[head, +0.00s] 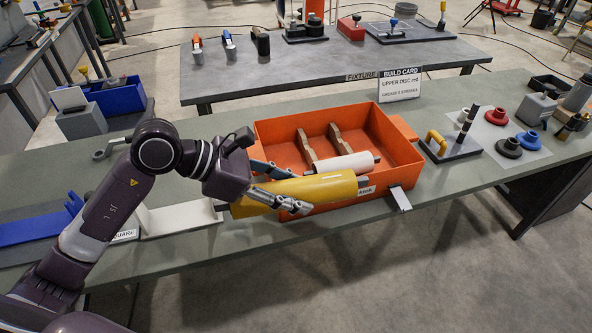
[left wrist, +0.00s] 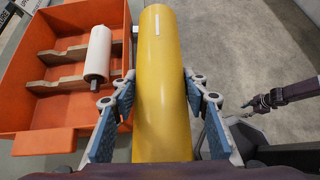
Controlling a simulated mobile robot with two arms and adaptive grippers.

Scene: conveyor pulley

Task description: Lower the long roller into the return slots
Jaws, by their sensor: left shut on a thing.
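A long yellow roller (head: 290,193) with grey shaft ends is held level by my left gripper (head: 270,187). In the left wrist view the yellow roller (left wrist: 163,85) lies between the blue finger pads. In the head view it overlaps the front left wall of the orange bin (head: 400,157); its height above the bin is hard to judge. Two brown notched supports, rear (head: 336,138) and left (head: 307,150), stand in the bin. A shorter white roller (head: 345,165) lies across them. A gripper, apparently my right one (left wrist: 258,103), shows small in the left wrist view; its jaws are unclear.
A white angled holder (head: 180,218) stands left of the bin on the green bench (head: 240,245). A black plate with a yellow handle (head: 436,142) and colored discs (head: 496,116) lie to the right. A build card (head: 400,85) stands behind the bin.

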